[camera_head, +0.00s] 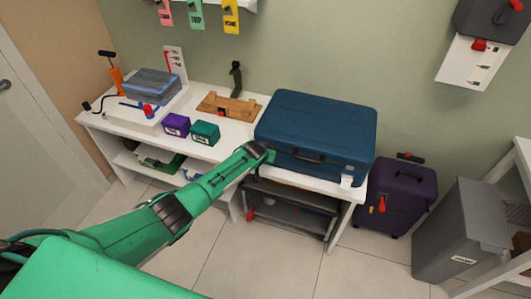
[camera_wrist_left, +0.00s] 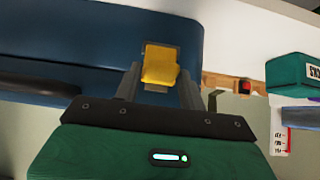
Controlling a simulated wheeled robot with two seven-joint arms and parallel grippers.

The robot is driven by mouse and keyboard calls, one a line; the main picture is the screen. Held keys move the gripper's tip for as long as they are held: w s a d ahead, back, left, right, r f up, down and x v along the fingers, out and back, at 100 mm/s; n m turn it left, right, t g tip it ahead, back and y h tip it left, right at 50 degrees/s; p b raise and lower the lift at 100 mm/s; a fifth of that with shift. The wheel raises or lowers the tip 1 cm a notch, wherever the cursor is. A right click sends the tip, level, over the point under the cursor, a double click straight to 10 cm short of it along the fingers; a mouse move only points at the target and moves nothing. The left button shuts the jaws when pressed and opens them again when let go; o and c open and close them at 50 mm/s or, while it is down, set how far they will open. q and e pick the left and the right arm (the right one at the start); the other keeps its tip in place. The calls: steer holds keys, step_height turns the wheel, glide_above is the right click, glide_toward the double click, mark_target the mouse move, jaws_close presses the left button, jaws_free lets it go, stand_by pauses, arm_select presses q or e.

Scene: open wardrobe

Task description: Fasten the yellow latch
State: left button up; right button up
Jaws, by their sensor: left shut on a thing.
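The yellow latch (camera_wrist_left: 160,66) is on the front of the blue suitcase (camera_head: 318,127), near its left end. It shows between my left gripper's two fingers in the left wrist view. My left gripper (camera_wrist_left: 158,84) is shut on the yellow latch, with a finger on each side of it. In the head view my left gripper (camera_head: 262,153) reaches the suitcase's front left edge and hides the latch. The suitcase lies flat with its lid down on the white bench. Whether the latch is fully fastened cannot be told. My right gripper is in neither view.
The white bench (camera_head: 236,133) also holds a teal box (camera_head: 205,133), a purple box (camera_head: 176,125), a wooden stand (camera_head: 229,106) and a blue-lidded case (camera_head: 153,84). A dark purple suitcase (camera_head: 398,195) and a grey bin (camera_head: 462,230) stand on the floor at right.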

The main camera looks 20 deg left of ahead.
arm_select(q)
steer(key=shift+w+r+g, duration=0.25)
steer(key=shift+w+g, duration=0.2)
steer(key=shift+g, duration=0.45)
steer(key=o, duration=0.9)
steer(key=shift+c, duration=0.2)
steer(key=shift+r, duration=0.1)
steer(key=shift+s+r, duration=0.25)
steer(key=shift+r, duration=0.15)
steer(key=v, duration=1.2)
steer(key=shift+s+r, duration=0.15)
steer(key=shift+r, duration=0.15)
steer(key=shift+d, duration=0.1)
